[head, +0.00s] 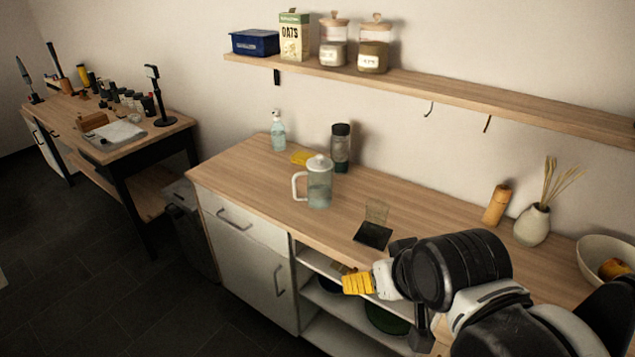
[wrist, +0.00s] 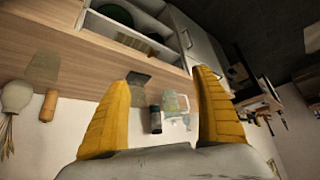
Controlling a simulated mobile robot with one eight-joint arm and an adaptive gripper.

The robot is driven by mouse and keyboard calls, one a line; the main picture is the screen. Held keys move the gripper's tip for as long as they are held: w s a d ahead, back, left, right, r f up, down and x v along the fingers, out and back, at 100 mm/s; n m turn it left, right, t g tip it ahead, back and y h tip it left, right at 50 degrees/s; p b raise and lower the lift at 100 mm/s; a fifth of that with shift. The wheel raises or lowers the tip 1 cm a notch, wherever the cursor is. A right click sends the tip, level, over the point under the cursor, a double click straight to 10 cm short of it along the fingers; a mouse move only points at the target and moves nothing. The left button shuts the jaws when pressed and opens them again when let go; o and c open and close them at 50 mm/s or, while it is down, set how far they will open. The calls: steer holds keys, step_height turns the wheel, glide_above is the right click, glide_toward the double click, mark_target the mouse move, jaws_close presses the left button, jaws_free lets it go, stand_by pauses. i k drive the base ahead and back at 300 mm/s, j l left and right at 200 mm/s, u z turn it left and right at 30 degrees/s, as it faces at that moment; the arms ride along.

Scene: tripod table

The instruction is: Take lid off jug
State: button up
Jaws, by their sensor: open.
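The jug (head: 319,190) is clear, with a white handle on its left side, and stands upright on the wooden counter. Its whitish lid (head: 319,163) with a small knob sits on top. My gripper (head: 357,284) has yellow fingers and is in front of the counter's edge, to the right of and nearer than the jug, well apart from it. In the wrist view the fingers are spread with nothing between them up close. The jug (wrist: 176,104) shows small and far off between them, tilted in the picture; its lid is hard to make out there.
A dark bottle (head: 341,148) stands close behind the jug, and a soap bottle (head: 278,132) stands behind left. A dark square item (head: 373,235) lies between jug and gripper. A vase with sticks (head: 532,224) is at right. A shelf (head: 430,93) hangs above the counter.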

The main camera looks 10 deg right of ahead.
mark_target(319, 164)
steer(key=i+j, duration=0.1)
steer(key=i, duration=0.95)
steer(key=l+z, duration=0.05)
